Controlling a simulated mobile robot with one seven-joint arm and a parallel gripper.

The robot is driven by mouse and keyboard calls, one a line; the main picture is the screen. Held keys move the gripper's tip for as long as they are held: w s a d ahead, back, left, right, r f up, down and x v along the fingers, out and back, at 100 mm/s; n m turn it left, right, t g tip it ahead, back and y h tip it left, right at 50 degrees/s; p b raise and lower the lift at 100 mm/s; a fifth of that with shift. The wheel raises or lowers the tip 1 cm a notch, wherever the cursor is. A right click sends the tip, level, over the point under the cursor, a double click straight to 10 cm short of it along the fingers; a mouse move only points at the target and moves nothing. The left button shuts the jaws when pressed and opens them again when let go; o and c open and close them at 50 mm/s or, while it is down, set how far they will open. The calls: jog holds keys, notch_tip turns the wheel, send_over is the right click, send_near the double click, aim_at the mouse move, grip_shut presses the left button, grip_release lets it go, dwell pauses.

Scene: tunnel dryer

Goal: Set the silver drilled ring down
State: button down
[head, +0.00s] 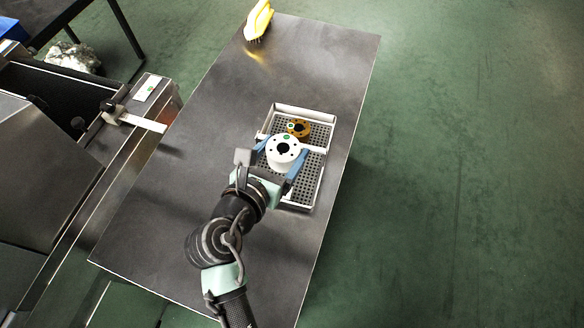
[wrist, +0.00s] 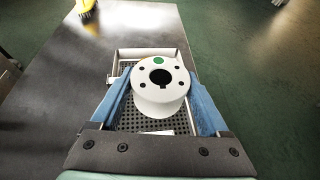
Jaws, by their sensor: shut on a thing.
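The silver drilled ring (head: 283,152) is a pale, thick ring with a dark centre bore, several small holes and a green dot on top. My gripper (head: 286,156) is shut on it, with a blue finger on each side. In the wrist view the ring (wrist: 160,95) sits upright between the blue fingers, over the perforated tray (wrist: 120,53). I cannot tell whether its underside touches the tray floor. In the head view the tray (head: 307,109) has a pale rim and a divider, and a brass-coloured ring (head: 300,128) with a green dot lies in its far compartment.
The tray stands on a dark metal table (head: 215,130), close to its right edge. A yellow-handled brush (head: 258,20) lies at the table's far end. A machine with a metal ledge (head: 135,122) borders the table on the left. The table left of the tray is clear.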

aim_at(283, 175)
notch_tip(283, 175, down, 10)
jog(key=b, duration=0.3)
jog(key=shift+a+r, duration=0.1)
jog(key=shift+r, duration=0.05)
grip_release()
jog(key=shift+r, duration=0.1)
jog(key=p+v, duration=0.1)
jog(key=v, duration=1.1)
jog(key=shift+a, duration=0.15)
